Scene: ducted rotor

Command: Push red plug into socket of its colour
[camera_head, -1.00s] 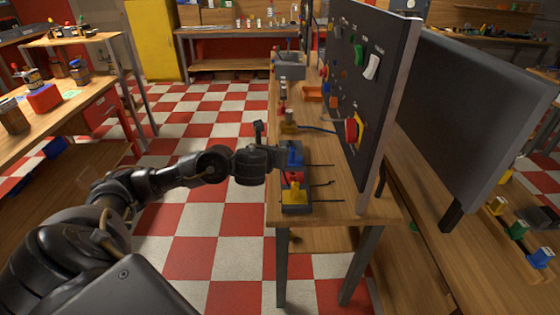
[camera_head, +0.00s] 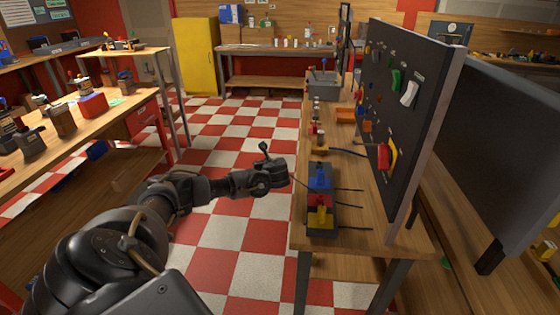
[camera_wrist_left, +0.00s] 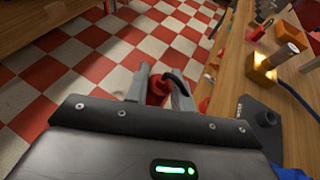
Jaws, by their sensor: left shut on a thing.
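My left gripper (camera_head: 283,178) is out to the left of the workbench edge, above the checked floor. In the left wrist view its fingers (camera_wrist_left: 160,88) are closed around a red plug (camera_wrist_left: 158,84) with a dark cable. In the head view the plug is hidden by the gripper. A dark socket block (camera_head: 322,230) stands on the near end of the bench, right of the gripper and apart from it. It has a blue part (camera_head: 320,177), a red part (camera_head: 319,200) and a yellow part (camera_head: 321,216). The red socket's opening is not clear. My right gripper is out of view.
Dark cables (camera_head: 350,190) stick out right of the block. A small block with a blue cable (camera_head: 347,152) and a grey bin (camera_head: 323,85) are farther back. Floor left of the bench is clear.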

